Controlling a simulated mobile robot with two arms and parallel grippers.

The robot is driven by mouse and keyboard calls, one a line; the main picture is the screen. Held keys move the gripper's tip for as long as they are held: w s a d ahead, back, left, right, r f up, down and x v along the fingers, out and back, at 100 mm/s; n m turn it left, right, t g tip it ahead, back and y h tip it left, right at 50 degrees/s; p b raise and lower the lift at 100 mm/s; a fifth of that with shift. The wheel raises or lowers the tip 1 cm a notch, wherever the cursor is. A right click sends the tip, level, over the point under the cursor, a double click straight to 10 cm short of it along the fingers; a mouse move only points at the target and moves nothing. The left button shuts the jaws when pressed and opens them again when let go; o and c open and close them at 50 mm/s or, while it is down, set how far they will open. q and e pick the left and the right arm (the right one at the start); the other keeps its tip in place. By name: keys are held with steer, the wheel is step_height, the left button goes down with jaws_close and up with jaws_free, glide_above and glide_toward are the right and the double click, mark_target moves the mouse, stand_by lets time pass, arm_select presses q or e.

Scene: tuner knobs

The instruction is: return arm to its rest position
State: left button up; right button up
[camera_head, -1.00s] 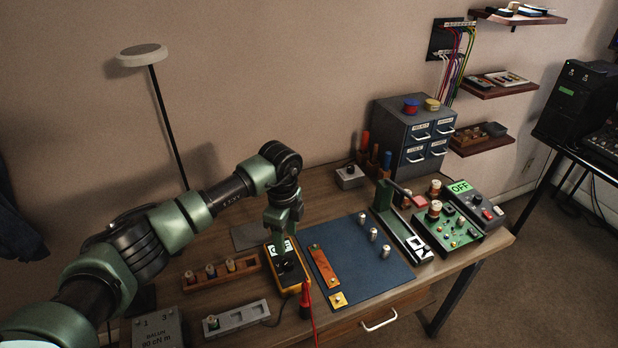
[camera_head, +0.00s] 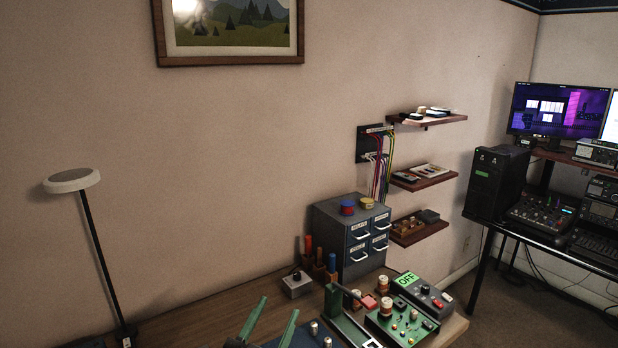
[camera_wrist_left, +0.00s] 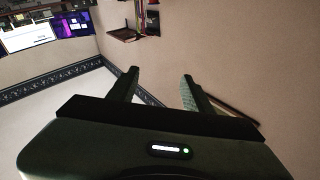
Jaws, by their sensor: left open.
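My left gripper (camera_head: 280,305) shows at the bottom edge of the head view, as two green fingers pointing up. The fingers are apart with nothing between them. The rest of my left arm is below the picture. In the left wrist view the same two fingers (camera_wrist_left: 160,75) are spread and empty, facing the room's wall and monitors. My right gripper is in neither view.
The wooden bench (camera_head: 190,322) fills the bottom, with a drawer cabinet (camera_head: 340,240), green device (camera_head: 402,326) and OFF-display box (camera_head: 425,296) on it. A lamp (camera_head: 95,240) stands left. Wall shelves (camera_head: 425,180) hang beyond. The space above the bench is clear.

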arm_select(q)
steer(key=s+a+f+n+g+y, duration=0.65)
steer(key=s+a+f, duration=0.25)
steer(key=a+f, duration=0.4)
steer(key=s+a+f+m+g, duration=0.1)
steer(key=s+f+g, duration=0.4)
steer(key=s, duration=0.6)
steer(key=s+f+m+g, duration=0.1)
steer(key=s+f+g, duration=0.35)
steer(key=s, duration=0.65)
step_height(320, 180, down, 29)
steer(key=s+g+b, duration=0.1)
steer(key=s, duration=0.1)
steer(key=s+a+f+g+b, duration=0.1)
steer(key=s+a+f, duration=0.2)
steer(key=s+f, duration=1.3)
steer(key=shift+m, duration=0.35)
